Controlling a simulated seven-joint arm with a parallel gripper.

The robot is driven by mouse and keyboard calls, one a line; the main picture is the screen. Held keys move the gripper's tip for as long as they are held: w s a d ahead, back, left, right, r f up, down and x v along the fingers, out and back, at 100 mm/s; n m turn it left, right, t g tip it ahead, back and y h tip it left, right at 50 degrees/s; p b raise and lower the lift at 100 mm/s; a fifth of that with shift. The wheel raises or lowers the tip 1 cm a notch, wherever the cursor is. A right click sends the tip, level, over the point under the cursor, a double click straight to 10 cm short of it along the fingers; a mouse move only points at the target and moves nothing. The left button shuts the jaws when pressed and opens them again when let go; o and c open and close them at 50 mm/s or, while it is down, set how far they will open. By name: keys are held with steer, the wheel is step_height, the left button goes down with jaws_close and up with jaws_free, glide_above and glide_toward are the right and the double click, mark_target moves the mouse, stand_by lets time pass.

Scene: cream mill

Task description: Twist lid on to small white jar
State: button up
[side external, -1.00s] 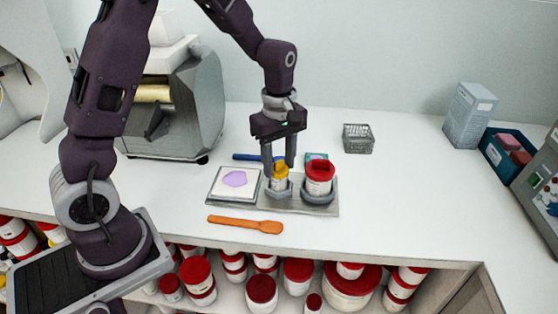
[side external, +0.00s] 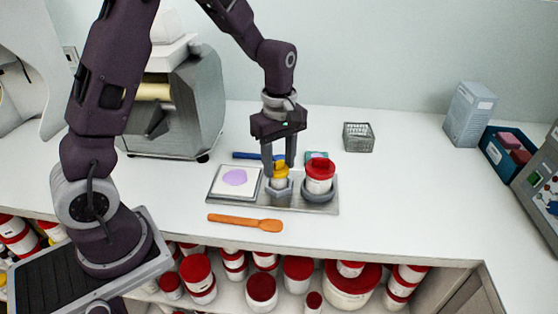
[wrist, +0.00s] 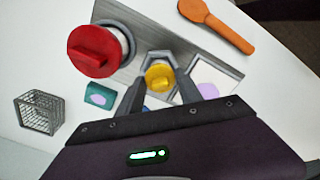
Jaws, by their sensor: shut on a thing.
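A small white jar (side external: 279,182) with a yellow lid (side external: 281,169) on top stands in a grey holder on the metal tray (side external: 318,208). The yellow lid (wrist: 159,77) also shows in the wrist view, with a raised grip across it. My gripper (side external: 279,163) points straight down over this jar, its two fingers on either side of the yellow lid. It is shut on the lid. Whether the lid is fully seated cannot be told, and most of the jar is hidden by the holder and fingers.
A larger white jar with a red lid (side external: 320,168) stands close on the right in its own holder. A white pad with a purple smear (side external: 234,178) is on the left. An orange spatula (side external: 246,222) lies in front. A wire basket (side external: 357,137) is behind right.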

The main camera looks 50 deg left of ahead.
steer(key=m, duration=0.4)
steer(key=shift+m, duration=0.4)
steer(key=m, duration=0.3)
steer(key=shift+f, duration=0.1)
steer(key=m, duration=0.5)
steer(key=shift+m, duration=0.3)
steer(key=m, duration=0.4)
steer(key=o, duration=1.4)
steer(key=shift+r, duration=3.5)
